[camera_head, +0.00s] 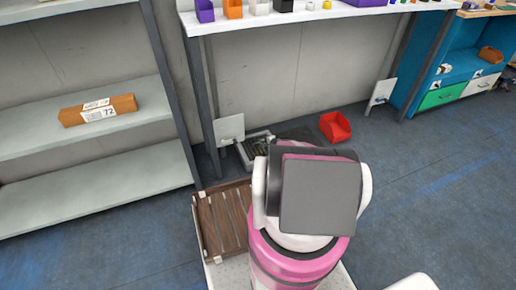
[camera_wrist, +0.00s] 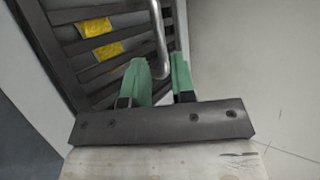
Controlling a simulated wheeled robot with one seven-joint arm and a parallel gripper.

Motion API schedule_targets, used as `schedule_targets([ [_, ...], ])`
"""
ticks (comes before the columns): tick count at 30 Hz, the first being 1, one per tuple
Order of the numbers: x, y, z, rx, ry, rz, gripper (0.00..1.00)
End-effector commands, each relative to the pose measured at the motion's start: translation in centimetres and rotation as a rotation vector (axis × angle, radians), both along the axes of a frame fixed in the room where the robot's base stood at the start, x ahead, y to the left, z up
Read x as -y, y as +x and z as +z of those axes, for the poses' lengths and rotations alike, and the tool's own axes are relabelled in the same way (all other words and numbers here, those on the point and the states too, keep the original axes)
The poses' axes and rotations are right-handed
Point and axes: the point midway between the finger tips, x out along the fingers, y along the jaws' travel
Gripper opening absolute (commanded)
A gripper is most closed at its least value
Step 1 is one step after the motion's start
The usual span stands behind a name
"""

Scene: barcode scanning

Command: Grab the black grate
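In the wrist view a black slatted grate (camera_wrist: 70,47) fills the upper left, with a grey metal bar (camera_wrist: 159,35), curved at its lower end, running along its right side. My gripper (camera_wrist: 160,62) has two green fingers standing apart, with gaps between them and the bar. The bar lies between or just beyond the fingertips; I cannot tell the depth. In the head view my pink and white arm hides my gripper. A dark flat piece (camera_head: 298,133) shows behind the arm on the floor; I cannot tell if it is the grate.
A grey tray (camera_head: 248,152) lies under the white table (camera_head: 300,15), with a red bin (camera_head: 335,127) to the right. A brown slatted crate (camera_head: 208,222) is left of my arm. Shelves (camera_head: 60,195) stand left. Yellow patches (camera_wrist: 91,27) show between the slats. Right floor is clear.

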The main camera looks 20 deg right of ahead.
Motion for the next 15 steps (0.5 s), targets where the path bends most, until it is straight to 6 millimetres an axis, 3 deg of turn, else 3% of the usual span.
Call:
schedule_targets([
  [15,-2.2,4.1,-2.7,0.0,0.0,0.0,0.24],
])
